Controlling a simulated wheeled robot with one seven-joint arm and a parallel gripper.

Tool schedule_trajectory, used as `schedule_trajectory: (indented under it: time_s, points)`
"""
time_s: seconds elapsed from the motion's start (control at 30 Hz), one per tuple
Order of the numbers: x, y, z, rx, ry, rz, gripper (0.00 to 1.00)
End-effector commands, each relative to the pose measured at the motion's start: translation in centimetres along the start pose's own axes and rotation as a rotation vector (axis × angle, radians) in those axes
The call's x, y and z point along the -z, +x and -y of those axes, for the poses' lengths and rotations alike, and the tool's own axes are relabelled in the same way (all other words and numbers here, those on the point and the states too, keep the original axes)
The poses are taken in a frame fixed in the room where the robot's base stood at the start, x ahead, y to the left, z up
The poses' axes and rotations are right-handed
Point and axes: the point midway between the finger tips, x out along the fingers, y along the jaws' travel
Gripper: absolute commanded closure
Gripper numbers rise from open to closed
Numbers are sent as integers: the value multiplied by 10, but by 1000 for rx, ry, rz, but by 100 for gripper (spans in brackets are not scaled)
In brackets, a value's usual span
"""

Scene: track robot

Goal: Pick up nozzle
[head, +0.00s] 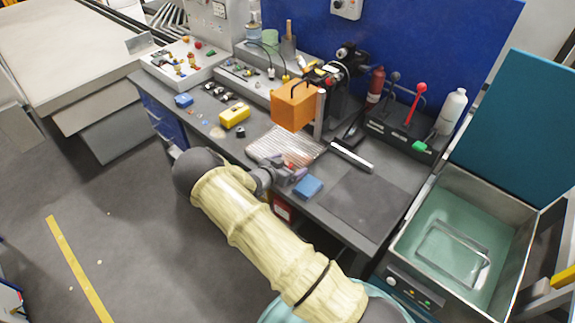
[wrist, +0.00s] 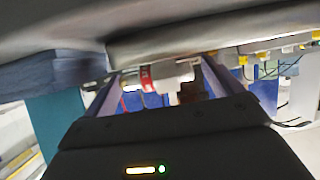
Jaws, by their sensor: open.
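I cannot clearly pick out the nozzle in either view. My gripper (head: 292,175) is low over the front edge of the grey workbench (head: 395,180), between a ribbed silver plate (head: 268,147) and a blue block (head: 308,187). In the wrist view my gripper (wrist: 162,85) has its two fingers apart, and I see nothing held between them. A pale part with a red band (wrist: 148,78) shows beyond the fingers; I cannot tell what it is. A blurred grey surface fills the top of the wrist view.
An orange box (head: 295,106) on a black machine stands behind the plate. A yellow block (head: 235,115) lies to the left. A black rack (head: 400,135) with a white bottle (head: 452,110) stands at the right. An open metal basin (head: 410,235) is at the far right. A dark mat (head: 365,208) is bare.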

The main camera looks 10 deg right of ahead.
Motion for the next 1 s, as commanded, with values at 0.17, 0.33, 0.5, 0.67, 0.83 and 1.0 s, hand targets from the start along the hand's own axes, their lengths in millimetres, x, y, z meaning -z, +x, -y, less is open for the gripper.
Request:
schedule_trajectory:
  time_s: [0.17,0.33,0.5,0.67,0.83,1.0]
  points:
    - [0,0,0,0,0,0,8]
    - [0,0,0,0,0,0,8]
    - [0,0,0,0,0,0,40]
    - [0,0,0,0,0,0,59]
    - [0,0,0,0,0,-1,58]
    - [6,-3,0,0,2,0,58]
